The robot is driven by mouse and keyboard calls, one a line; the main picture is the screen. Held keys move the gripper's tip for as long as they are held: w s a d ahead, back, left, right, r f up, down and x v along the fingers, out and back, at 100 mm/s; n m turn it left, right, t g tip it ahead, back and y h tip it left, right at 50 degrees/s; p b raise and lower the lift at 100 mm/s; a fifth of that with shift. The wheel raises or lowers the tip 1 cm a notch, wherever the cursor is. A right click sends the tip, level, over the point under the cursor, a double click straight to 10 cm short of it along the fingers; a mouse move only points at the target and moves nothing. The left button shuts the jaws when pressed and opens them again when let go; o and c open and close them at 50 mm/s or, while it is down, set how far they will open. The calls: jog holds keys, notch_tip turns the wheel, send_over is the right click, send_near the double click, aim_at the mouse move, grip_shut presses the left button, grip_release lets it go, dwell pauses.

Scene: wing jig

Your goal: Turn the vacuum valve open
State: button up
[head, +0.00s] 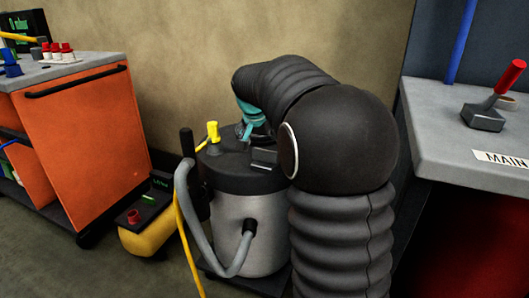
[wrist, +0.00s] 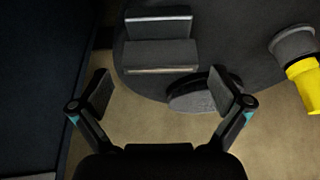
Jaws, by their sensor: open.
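A yellow valve handle (head: 212,131) stands upright on a short grey fitting on the dark lid of a grey tank (head: 240,215). In the wrist view the yellow handle (wrist: 304,82) is at the right edge, running down and to the right from its grey fitting (wrist: 292,43). My gripper (wrist: 163,92) is open and empty over the rim of the lid, with the handle off to its right and not between the fingers. In the head view my gripper (head: 248,124) shows only as teal parts behind my arm; its fingertips are hard to make out.
A dark block (head: 264,158) sits on the lid. A grey hose (head: 190,215) and a yellow unit (head: 147,230) stand left of the tank. An orange cart (head: 80,135) is further left. A grey table (head: 445,150) at right holds a red lever (head: 509,77) by a MAIN label.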

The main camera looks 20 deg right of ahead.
jog(key=shift+x, duration=1.25)
jog(key=c, duration=1)
